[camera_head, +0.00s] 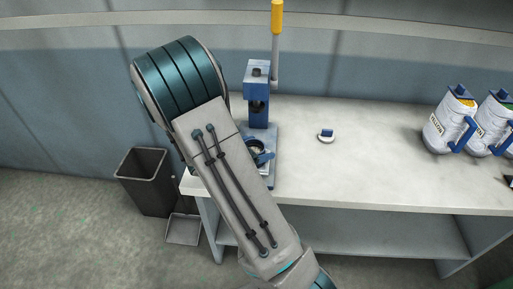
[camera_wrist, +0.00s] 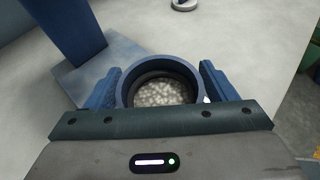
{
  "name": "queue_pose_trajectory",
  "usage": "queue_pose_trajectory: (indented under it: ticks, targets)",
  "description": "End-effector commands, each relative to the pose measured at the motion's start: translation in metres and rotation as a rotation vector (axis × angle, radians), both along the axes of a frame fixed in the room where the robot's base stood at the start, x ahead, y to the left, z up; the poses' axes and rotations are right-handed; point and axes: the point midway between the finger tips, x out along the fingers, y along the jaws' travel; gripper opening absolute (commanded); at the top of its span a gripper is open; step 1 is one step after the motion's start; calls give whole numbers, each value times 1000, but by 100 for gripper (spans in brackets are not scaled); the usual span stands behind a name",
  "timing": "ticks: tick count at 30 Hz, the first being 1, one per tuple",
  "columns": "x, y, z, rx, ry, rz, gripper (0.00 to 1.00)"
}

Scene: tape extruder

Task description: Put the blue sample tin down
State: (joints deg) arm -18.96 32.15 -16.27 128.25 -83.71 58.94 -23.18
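The blue sample tin (camera_wrist: 160,67) is round and open at the top, with whitish pellets inside. It sits between the two blue fingers of my gripper (camera_wrist: 160,88) in the wrist view, and both fingers appear to press against its sides. In the head view the tin's rim (camera_head: 255,146) shows beside my arm, in front of the press column. My arm and gripper hide much of the tin and its underside. I cannot tell whether it touches the surface below.
A blue press (camera_head: 258,108) with a yellow-tipped lever stands on the white bench (camera_head: 385,160). A small white disc with a blue knob (camera_head: 326,136) lies to its right. White jugs (camera_head: 450,122) stand at far right. The bench middle is clear. A dark bin (camera_head: 147,180) stands on the floor.

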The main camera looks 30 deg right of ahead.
Motion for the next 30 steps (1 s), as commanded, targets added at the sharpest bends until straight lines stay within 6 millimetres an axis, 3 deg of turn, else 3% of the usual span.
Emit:
queue_pose_trajectory:
  ticks: [12,24,30]
  targets:
    - [0,0,7,0,0,0,87]
    - [-13,74,35,1,-3,5,87]
    - [-19,100,46,0,-1,3,87]
